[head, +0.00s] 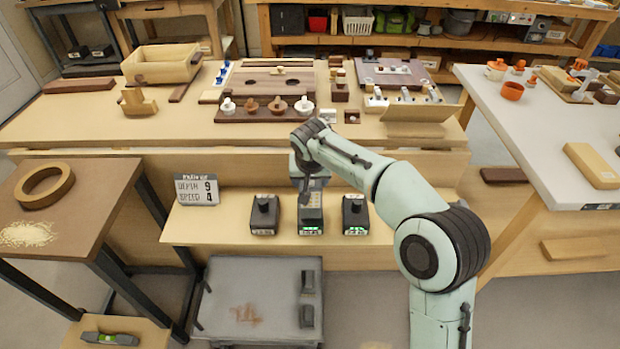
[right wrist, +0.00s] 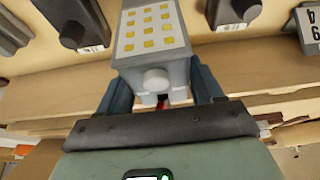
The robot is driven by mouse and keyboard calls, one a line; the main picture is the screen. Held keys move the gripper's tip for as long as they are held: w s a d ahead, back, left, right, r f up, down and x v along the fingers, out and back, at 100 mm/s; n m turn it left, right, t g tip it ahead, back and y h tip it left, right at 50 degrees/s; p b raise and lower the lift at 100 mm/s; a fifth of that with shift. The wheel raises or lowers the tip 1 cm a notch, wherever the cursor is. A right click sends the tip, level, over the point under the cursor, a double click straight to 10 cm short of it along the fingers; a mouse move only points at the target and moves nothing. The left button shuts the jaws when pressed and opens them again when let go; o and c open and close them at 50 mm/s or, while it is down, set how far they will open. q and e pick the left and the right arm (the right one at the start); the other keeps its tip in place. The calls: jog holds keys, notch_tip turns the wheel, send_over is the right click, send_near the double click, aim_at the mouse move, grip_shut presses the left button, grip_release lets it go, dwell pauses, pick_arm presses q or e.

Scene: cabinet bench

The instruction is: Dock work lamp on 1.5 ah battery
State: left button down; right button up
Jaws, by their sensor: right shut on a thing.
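The work lamp, a grey block with a panel of yellow squares, is in my right gripper (head: 309,184); the lamp (head: 311,203) also shows in the right wrist view (right wrist: 152,32). The jaws (right wrist: 160,88) are shut on its body. The lamp is over the middle place in a row of dark batteries on the shelf. A left battery (head: 264,215) and a right battery (head: 355,214) stand on either side, apart from it. A label shows below the lamp (head: 310,231), but I cannot tell whether lamp and battery touch. Their ratings are too small to read. My left gripper is out of view.
A sign (head: 197,189) stands on the shelf (head: 225,228) at the left. The workbench (head: 180,125) above carries a pegged board (head: 265,85) and wooden parts. A grey cart (head: 250,295) is below the shelf, with dark blocks at its right.

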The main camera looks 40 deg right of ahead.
jog(key=shift+p, duration=0.35)
dwell(0.7)
jog(key=shift+f+b, duration=0.45)
jog(key=shift+f, duration=0.15)
dwell(0.4)
jog(key=o, duration=1)
